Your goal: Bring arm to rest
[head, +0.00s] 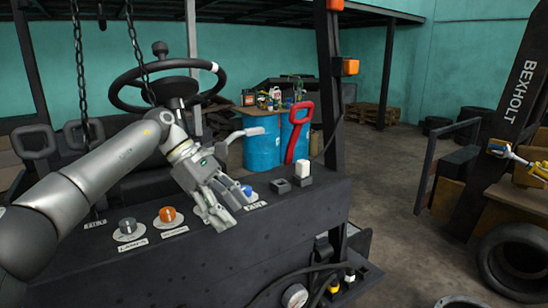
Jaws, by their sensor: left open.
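My left arm reaches in from the left across the forklift's dark panel (80,260). My left gripper (231,214) is open and empty, fingers pointing down and to the right over the panel top. It sits between an orange knob (168,214) on its left and a blue knob (247,190) close to its right fingers. I cannot tell whether the fingers touch the panel. A grey knob (128,226) stands further left. My right gripper is not in view.
A black steering wheel (168,87) and hanging chains (79,70) are behind the arm. A white-topped switch (303,169) and a red handle (299,132) stand to the right. Blue drums (262,150) are further back. Open floor (385,185) lies right of the forklift.

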